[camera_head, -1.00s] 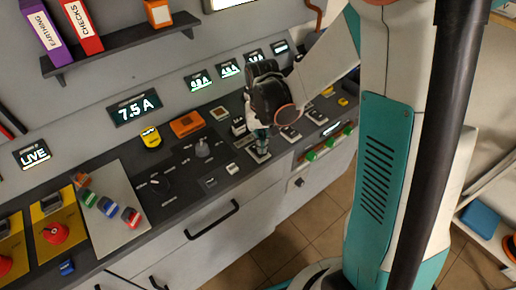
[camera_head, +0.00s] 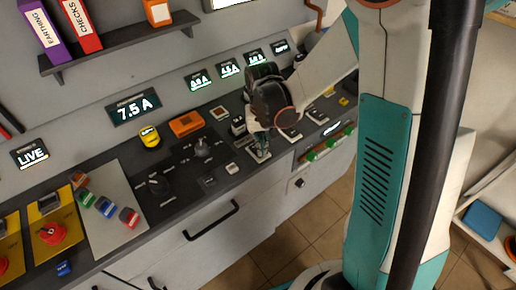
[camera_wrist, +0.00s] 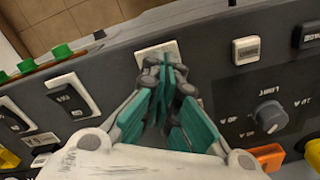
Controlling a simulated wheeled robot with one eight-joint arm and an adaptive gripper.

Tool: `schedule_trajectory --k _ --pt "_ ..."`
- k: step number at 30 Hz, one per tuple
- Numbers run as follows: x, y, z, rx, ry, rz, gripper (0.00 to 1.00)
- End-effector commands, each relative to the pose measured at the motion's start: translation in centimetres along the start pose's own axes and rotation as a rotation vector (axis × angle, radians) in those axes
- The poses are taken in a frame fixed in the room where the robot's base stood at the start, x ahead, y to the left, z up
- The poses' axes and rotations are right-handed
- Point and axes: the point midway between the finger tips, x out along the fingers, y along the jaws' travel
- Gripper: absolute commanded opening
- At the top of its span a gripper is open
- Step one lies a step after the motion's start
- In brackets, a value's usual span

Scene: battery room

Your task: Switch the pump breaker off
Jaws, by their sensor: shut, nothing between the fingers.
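A row of rocker breakers sits on the dark sloped panel. One, a pale plate (camera_head: 260,155), lies right under my gripper (camera_head: 262,149); the plate also shows in the wrist view (camera_wrist: 154,48). The other breakers, a middle one (camera_head: 291,135) and a far one (camera_head: 318,117), have black rockers; the middle one shows in the wrist view (camera_wrist: 72,96). My gripper (camera_wrist: 164,62) is shut and empty, its teal fingers pointing down at the pale plate and hiding its rocker. I cannot tell whether they touch it. I cannot read which breaker is the pump's.
A grey knob (camera_head: 202,147) and small buttons (camera_head: 232,168) sit left of my gripper. Green buttons (camera_head: 312,155) line the front edge. Small displays (camera_head: 200,80) are on the wall behind. Red emergency knobs (camera_head: 53,232) are at the far left.

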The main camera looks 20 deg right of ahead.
Motion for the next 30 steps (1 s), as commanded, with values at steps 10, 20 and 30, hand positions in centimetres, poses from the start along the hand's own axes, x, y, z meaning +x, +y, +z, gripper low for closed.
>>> schedule_trajectory --k 10,20,30 --pt "0.5 0.0 0.0 0.000 0.000 0.000 0.00" --pt "0.2 0.0 0.0 0.000 0.000 0.000 0.00" --pt "-2.3 0.0 0.0 0.000 0.000 0.000 0.00"
